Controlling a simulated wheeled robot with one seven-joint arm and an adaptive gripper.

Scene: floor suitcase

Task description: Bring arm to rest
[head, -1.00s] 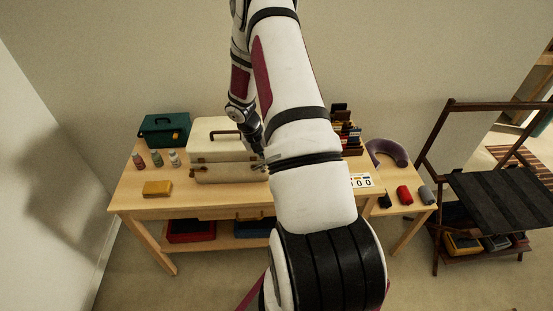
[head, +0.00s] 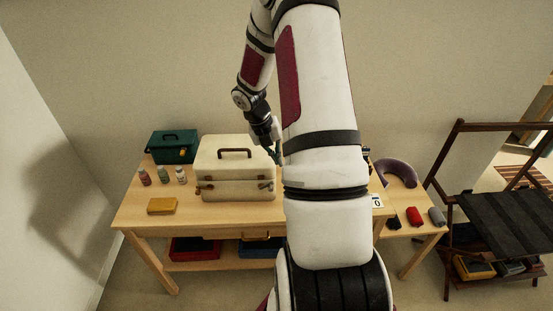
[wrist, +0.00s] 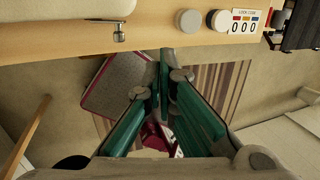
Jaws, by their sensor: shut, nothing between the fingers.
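My gripper (head: 279,155) is shut and empty, with its fingertips beside the upper right side of a cream suitcase (head: 238,190). I cannot tell whether they touch it. In the wrist view my gripper (wrist: 163,62) has its two fingers together, pointing toward the table's edge. The suitcase stands closed on a wooden table (head: 150,212), and its dark handle is on the lid. A corner of the suitcase (wrist: 70,8) with a metal latch shows in the wrist view. My forearm hides the right part of the table in the head view.
A green toolbox (head: 172,147), three small bottles (head: 162,175) and a yellow box (head: 162,206) stand left. A purple neck pillow (head: 398,172) and small rolls (head: 415,217) lie right, near a folding chair (head: 505,215). A number card (wrist: 244,21) lies by the table edge.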

